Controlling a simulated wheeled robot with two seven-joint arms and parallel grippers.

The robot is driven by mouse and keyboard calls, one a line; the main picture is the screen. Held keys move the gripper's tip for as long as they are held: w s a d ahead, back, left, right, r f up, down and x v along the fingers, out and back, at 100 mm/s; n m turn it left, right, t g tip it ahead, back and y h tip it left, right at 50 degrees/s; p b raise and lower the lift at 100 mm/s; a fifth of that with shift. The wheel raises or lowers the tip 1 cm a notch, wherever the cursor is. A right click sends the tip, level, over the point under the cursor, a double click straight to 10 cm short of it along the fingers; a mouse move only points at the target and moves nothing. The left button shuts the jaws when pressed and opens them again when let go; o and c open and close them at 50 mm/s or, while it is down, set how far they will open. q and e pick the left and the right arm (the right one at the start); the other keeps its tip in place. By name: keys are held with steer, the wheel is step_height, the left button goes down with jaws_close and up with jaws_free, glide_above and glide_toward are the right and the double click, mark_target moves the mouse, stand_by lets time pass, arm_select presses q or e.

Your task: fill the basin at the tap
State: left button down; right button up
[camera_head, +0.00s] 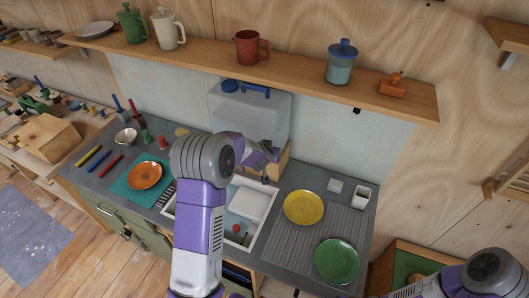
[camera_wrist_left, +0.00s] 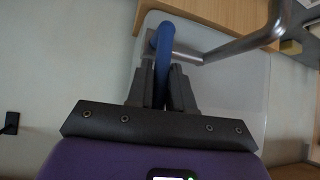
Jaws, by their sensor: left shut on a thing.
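A translucent water container (camera_head: 222,108) with a blue cap stands behind the sink. A metal tap spout (camera_wrist_left: 245,42) crosses in front of it in the left wrist view. My left gripper (camera_head: 268,152) is in front of the container and shut on a blue lever (camera_wrist_left: 164,48) beside the spout. The white-rimmed sink basin (camera_head: 244,246) is below, partly hidden by my left arm. A white block-like thing (camera_head: 247,203) and a small red thing (camera_head: 236,229) are in it. I cannot make out any water. My right gripper (camera_head: 412,290) is low at the right, its jaws unclear.
A yellow plate (camera_head: 304,207) and a green plate (camera_head: 337,261) lie on the ridged drainer right of the sink. An orange bowl (camera_head: 145,175) sits on a teal mat at the left. A shelf (camera_head: 300,72) with mugs and a jar runs above the container.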

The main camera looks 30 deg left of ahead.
arm_select(q)
steer(key=shift+a, duration=0.1)
stand_by(0.3)
steer(key=c, duration=1.1)
jaws_free()
steer(key=p+v, duration=0.1)
steer(key=v, duration=0.6)
steer(key=shift+s+r, duration=0.15)
steer(key=shift+s, duration=0.05)
